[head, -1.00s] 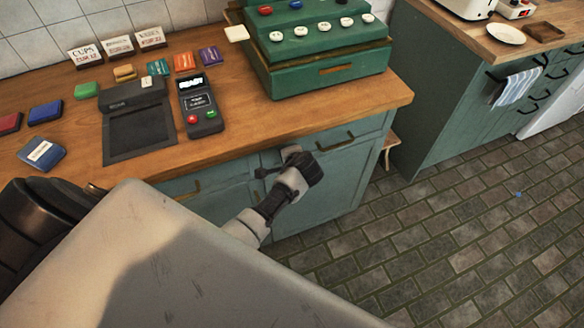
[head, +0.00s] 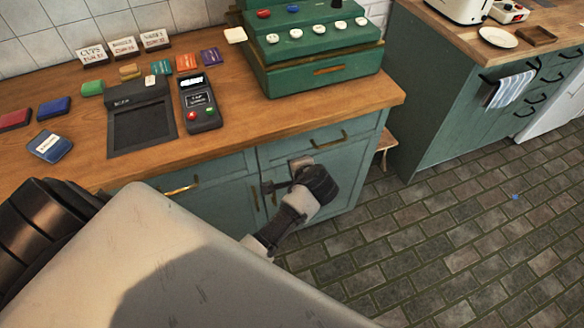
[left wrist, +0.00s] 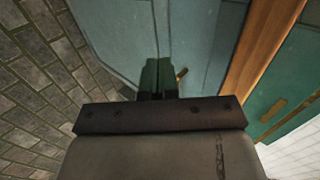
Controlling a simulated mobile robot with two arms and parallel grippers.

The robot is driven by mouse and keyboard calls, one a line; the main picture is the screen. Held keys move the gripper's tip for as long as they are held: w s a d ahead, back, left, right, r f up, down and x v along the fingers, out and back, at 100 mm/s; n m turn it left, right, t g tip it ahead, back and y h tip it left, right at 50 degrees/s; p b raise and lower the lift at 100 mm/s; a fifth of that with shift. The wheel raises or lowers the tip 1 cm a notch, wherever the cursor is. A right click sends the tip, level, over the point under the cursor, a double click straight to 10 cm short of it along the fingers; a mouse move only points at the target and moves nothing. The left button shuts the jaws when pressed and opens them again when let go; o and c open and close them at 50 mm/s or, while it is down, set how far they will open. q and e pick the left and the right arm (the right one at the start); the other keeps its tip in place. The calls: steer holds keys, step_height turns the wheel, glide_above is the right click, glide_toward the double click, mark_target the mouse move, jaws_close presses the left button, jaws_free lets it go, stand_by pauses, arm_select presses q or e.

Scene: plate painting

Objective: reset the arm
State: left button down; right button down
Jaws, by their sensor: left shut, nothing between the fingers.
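My left gripper (head: 268,187) hangs low in front of the teal cabinet doors (head: 330,160), below the counter's front edge. In the left wrist view its fingers (left wrist: 158,78) are together and empty, with a teal door and a brass handle (left wrist: 181,74) beyond them. I cannot tell how close the fingers are to the door. Part of my own arm covers the lower left of the head view and hides the forearm's start. My right gripper does not show.
The wooden counter (head: 235,135) holds a green cash register (head: 320,75), a card terminal (head: 199,105), a dark tray-like device (head: 142,130), several coloured blocks and small signs (head: 122,47). Another cabinet (head: 440,100) stands at right.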

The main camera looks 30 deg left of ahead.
arm_select(q)
steer(key=shift+s+d+r, duration=0.15)
steer(key=shift+d+r, duration=0.05)
steer(key=shift+r, duration=0.05)
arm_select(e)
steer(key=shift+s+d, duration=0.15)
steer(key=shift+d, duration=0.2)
